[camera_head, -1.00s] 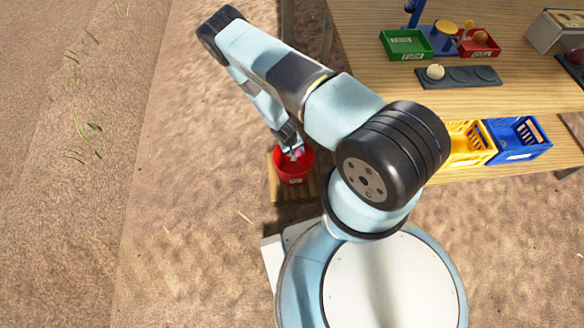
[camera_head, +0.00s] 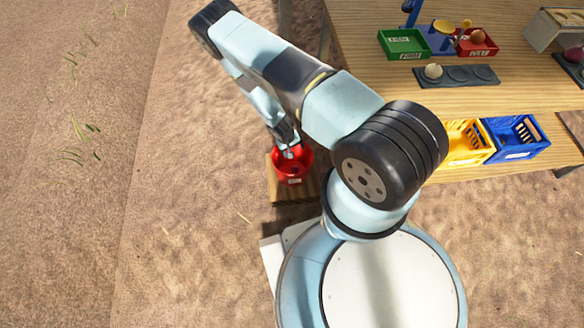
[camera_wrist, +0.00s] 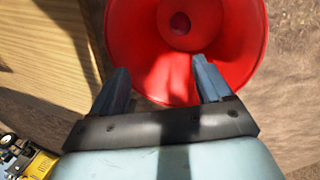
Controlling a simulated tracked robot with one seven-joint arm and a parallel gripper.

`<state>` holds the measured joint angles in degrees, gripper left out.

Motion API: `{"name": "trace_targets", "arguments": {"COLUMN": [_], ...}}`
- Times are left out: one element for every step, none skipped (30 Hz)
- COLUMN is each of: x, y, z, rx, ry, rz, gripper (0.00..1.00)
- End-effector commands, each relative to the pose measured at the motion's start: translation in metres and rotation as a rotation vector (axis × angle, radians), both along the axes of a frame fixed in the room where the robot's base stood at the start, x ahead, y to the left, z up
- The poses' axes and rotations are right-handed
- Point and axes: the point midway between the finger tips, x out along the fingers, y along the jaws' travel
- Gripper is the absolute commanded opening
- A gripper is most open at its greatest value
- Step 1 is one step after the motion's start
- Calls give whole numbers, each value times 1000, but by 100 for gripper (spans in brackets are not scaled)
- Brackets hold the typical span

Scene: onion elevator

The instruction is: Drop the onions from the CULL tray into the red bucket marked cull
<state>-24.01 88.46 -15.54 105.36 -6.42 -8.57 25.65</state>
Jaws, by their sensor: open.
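The red bucket (camera_head: 292,172) stands on a small wooden stand on the ground, left of the table. In the wrist view it (camera_wrist: 240,45) is seen from above, with a dark red onion (camera_wrist: 180,23) at its bottom. My gripper (camera_wrist: 160,70) is open and empty, its fingertips over the bucket's near rim. In the head view my gripper (camera_head: 290,152) is at the bucket's mouth. The red CULL tray (camera_head: 488,49) is on the table at the upper right, with a brown onion (camera_head: 477,37) in it.
A green tray (camera_head: 404,44) and a blue stand are beside the CULL tray. A dark holder with a pale onion (camera_head: 433,72) lies in front. Ground left of the bucket is clear.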

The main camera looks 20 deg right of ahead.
Motion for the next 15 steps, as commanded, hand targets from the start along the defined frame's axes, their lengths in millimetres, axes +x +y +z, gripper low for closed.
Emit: {"name": "trace_targets", "arguments": {"x": [0, 1, 0, 0, 1, 0, 0, 1, 0, 0, 1, 1, 0, 0, 0], "y": [3, 5, 6, 7, 9, 10, 12, 13, 15, 16, 18, 20, 21, 22, 23], "z": [9, 14, 21, 25, 30, 37, 42, 46, 53, 58, 62, 68, 73, 77, 82], "rx": [0, 1, 1, 1, 1, 1, 1, 1, 1, 1, 1, 1, 1, 1, 1], "ry": [-1, -2, -1, -1, -1, -1, -1, -2, -1, -1, -2, -2, -2, -1, -1], "rz": [0, 1, 0, 1, 1, 1, 1, 1, 1, 0, 1, 1, 1, 1, 1], "gripper": [78, 78, 78, 78, 78, 78, 78, 78, 78, 78, 78, 78, 78, 78, 78]}}
